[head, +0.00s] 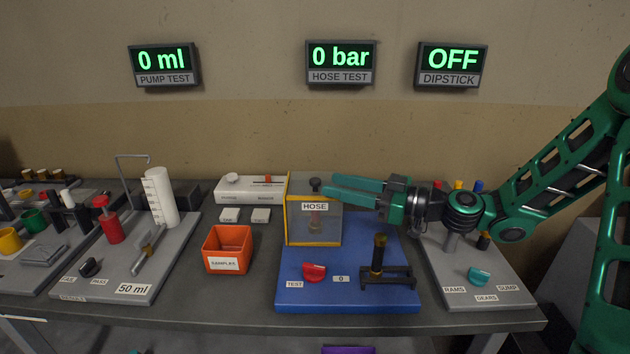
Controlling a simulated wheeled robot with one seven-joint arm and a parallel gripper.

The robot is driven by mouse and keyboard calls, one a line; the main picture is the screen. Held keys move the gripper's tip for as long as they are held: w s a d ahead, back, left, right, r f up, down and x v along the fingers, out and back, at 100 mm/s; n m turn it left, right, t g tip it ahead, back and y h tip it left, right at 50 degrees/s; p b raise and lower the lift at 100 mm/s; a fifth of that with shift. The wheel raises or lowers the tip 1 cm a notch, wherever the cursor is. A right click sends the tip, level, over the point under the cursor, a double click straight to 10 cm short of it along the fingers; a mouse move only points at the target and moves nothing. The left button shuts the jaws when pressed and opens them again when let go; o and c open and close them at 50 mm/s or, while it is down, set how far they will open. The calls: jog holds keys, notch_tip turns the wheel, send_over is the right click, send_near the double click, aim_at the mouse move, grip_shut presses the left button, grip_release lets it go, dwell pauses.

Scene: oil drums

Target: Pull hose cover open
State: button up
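The hose cover (297,232) is a see-through box with a yellow-orange frame and a HOSE label (314,206). It stands upright at the back left of the blue board (350,296). A dark knob (315,184) shows near the cover's top; I cannot tell whether it is on the cover or behind it. A brownish fitting shows dimly through the panel. My gripper (328,184) reaches in from the right with its two green fingers apart and nothing seen between them. The fingertips are just right of the knob, overlapping the cover's upper right part and hiding it. Contact cannot be told.
A red knob (314,272) and a dark upright handle (378,262) on a bracket stand on the blue board's front. An orange samples bin (228,249) stands to the left. A grey dipstick board (478,292) lies right, under my arm. The hose display (340,62) reads 0 bar.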

aim_at(315, 179)
jog(key=x, duration=0.6)
jog(key=shift+w+a, duration=0.1)
jog(key=shift+a, duration=0.1)
jog(key=shift+c, duration=0.7)
grip_shut()
